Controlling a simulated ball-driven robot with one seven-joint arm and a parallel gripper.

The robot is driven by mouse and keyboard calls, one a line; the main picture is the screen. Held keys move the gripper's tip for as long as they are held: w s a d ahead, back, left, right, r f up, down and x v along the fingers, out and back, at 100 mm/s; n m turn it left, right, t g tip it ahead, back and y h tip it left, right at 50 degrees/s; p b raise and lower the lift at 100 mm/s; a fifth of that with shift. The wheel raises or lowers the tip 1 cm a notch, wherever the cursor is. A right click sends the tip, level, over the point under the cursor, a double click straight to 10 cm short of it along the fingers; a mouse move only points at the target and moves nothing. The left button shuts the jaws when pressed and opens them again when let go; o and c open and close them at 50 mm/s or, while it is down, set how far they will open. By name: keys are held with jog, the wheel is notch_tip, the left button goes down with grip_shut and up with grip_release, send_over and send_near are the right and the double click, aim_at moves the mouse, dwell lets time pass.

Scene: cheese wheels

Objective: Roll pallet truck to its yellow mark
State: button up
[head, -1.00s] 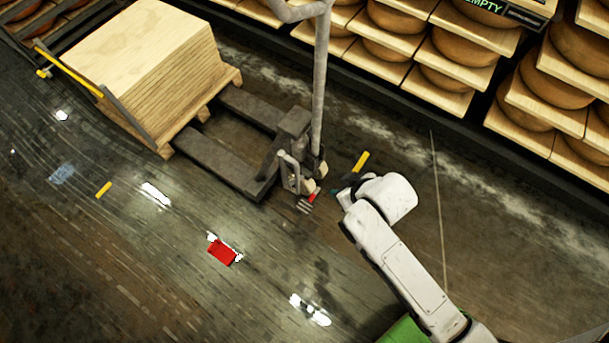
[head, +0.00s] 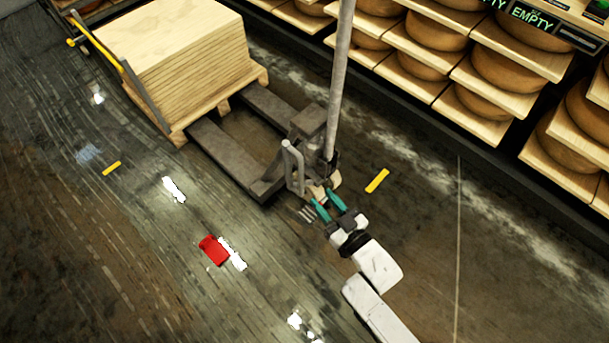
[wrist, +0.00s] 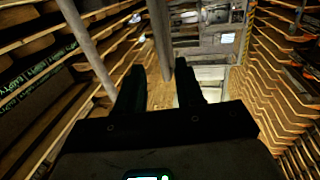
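The grey pallet truck (head: 311,126) stands on the dark floor with its forks toward the upper left and its tall handle rising out of the top of the head view. A short yellow mark (head: 377,180) lies on the floor just right of the truck's base. My gripper (head: 324,198) has its teal fingers apart, low at the near side of the truck's base. In the wrist view the dark fingers (wrist: 161,88) are also spread, with a grey pole (wrist: 160,38) appearing beyond and between them. I cannot tell whether the fingers touch the truck.
A pallet with a stack of wooden boards (head: 185,55) stands at the fork tips. Another yellow mark (head: 111,168) and a red object (head: 213,249) lie on the floor to the left. Shelves of cheese wheels (head: 437,74) line the upper right. Floor at lower left is mostly clear.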

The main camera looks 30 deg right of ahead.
aim_at(303, 174)
jog(key=w, duration=0.3)
jog(key=w+a+b, duration=0.1)
jog(key=w, duration=0.6)
jog(key=shift+w+a, duration=0.15)
jog(key=shift+w, duration=0.2)
jog(key=shift+c, duration=0.4)
grip_shut()
